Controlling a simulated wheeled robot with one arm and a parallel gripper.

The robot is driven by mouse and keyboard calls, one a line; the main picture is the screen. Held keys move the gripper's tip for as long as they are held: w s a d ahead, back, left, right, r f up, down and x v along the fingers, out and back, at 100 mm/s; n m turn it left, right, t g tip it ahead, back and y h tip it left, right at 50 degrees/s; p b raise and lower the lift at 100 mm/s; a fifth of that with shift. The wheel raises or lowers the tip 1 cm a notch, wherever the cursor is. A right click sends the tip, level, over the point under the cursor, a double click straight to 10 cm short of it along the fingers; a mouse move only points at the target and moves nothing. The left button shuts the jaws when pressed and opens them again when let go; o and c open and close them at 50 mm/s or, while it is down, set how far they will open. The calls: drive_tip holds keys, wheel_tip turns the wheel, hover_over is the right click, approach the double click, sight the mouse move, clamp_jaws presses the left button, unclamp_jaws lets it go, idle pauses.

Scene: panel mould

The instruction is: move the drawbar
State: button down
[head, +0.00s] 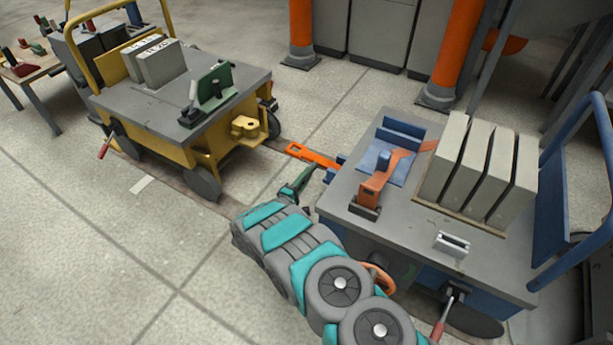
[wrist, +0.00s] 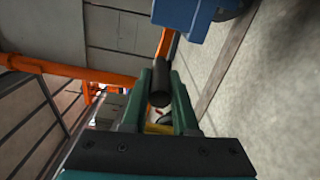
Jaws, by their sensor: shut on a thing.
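The orange drawbar (head: 313,155) sticks out level from the blue bracket at the front of the blue cart (head: 340,207). Its slotted free end points left toward the yellow hitch (head: 246,127) on the yellow cart (head: 170,139), with a gap between them. My gripper (head: 312,172) is at the near side of the drawbar. In the wrist view its green fingers (wrist: 160,98) are shut on a dark cylindrical grip (wrist: 160,88). Orange of the drawbar (wrist: 165,43) shows behind the grip, below the blue bracket (wrist: 185,17). The exact joint between grip and bar is hidden.
The blue cart carries grey slabs (head: 445,160) and an orange-and-blue fixture (head: 380,180). The yellow cart carries slabs (head: 160,62) and a green fixture (head: 215,87). Orange posts (head: 301,30) stand behind. The floor at front left is clear.

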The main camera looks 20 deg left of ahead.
drive_tip(key=shift+f+n, duration=0.35)
drive_tip(key=shift+n, duration=0.15)
drive_tip(key=c, duration=0.7)
unclamp_jaws()
drive_tip(key=shift+s+a, duration=0.15)
drive_tip(key=shift+s, duration=1.8)
drive_tip(key=shift+s+a, duration=0.15)
drive_tip(key=shift+s, duration=1.8)
